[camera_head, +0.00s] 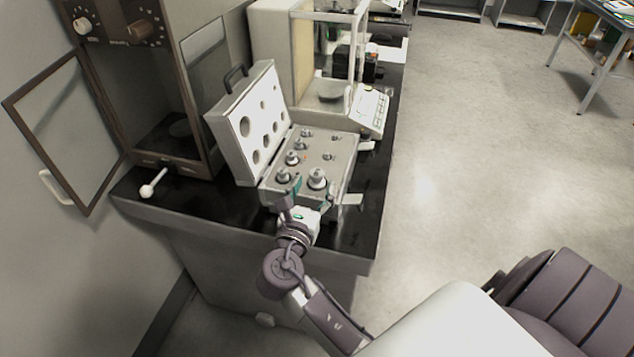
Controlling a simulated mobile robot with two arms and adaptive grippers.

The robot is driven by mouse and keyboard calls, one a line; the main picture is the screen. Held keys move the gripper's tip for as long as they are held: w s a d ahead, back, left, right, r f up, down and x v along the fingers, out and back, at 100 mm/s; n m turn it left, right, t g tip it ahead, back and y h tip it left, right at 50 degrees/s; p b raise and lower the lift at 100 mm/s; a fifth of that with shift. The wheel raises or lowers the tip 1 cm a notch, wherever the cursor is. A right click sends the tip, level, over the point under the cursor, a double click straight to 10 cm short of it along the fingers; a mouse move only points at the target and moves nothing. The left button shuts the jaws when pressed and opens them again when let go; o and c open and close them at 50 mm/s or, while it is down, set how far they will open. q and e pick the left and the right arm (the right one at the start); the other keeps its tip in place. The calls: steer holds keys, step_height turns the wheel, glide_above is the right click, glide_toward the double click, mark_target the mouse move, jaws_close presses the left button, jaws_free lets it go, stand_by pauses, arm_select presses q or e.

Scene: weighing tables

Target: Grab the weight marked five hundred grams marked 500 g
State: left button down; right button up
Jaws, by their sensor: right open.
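An open weight case (345,165) lies on the black table and holds several metal weights in holes. The largest-looking weight (317,178) stands at the case's front right, and another weight (283,175) stands at the front left. The markings are too small to read, so I cannot tell which is the 500 g one. My right gripper (310,192) is open at the front edge of the case, its fingers apart just before the front weights. It appears to hold nothing. Its fingers hide part of the case's front. My left gripper is not in view.
The case's raised lid (225,120) stands at its left. An old balance cabinet (203,95) with an open glass door (68,125) is at the left. A digital balance (372,108) stands behind the case. The table's front right corner (350,235) is bare.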

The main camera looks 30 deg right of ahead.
mark_target(315, 178)
steer(key=x, duration=0.5)
steer(key=shift+w+a+p, duration=0.1)
steer(key=shift+a+p, duration=0.1)
steer(key=shift+p, duration=0.1)
steer(key=shift+r, duration=0.1)
jaws_close()
